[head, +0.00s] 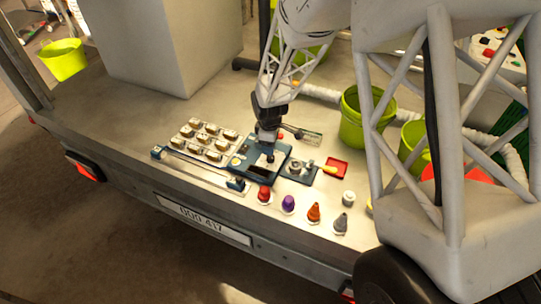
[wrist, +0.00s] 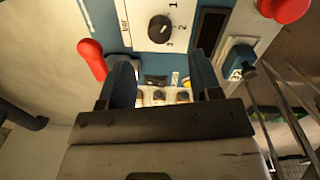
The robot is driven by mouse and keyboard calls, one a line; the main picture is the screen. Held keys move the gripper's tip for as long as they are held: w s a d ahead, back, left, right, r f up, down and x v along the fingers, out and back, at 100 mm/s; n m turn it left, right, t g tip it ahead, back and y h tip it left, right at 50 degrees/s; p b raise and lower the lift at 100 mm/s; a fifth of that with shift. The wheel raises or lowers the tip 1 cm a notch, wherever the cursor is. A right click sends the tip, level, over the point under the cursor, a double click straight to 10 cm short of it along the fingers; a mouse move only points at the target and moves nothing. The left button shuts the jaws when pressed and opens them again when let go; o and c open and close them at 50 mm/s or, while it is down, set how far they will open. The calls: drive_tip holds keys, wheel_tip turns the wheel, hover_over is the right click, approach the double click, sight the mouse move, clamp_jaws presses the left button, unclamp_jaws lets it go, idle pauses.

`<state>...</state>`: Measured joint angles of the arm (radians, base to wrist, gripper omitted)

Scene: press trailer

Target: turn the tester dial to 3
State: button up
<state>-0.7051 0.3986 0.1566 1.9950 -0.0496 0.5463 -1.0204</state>
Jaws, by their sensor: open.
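The tester (head: 243,168) is a blue box with a pale panel on the trailer bed, partly hidden under my gripper in the head view. In the wrist view its round black dial (wrist: 160,29) sits on a white plate marked "bar", with 1, 2 and 3 around its right side. I cannot surely tell which number its mark faces. My gripper (wrist: 164,76) is open, its two dark blue fingers apart, with the dial beyond the fingertips and no visible contact. In the head view my gripper (head: 268,140) points down over the tester.
A tray of several round parts (head: 207,140) lies left of the tester. A blue-ended bar (head: 200,169) lies in front. A small dark unit (head: 298,170) and red tray (head: 336,167) stand right. Several coloured pieces (head: 288,204) line the front; green buckets (head: 365,118) stand behind.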

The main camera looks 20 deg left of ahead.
sight(270, 157)
drive_tip(key=shift+w+f, duration=0.2)
drive_tip(key=shift+f, duration=3.25)
drive_tip(key=c, duration=0.9)
drive_tip(key=shift+c, duration=0.2)
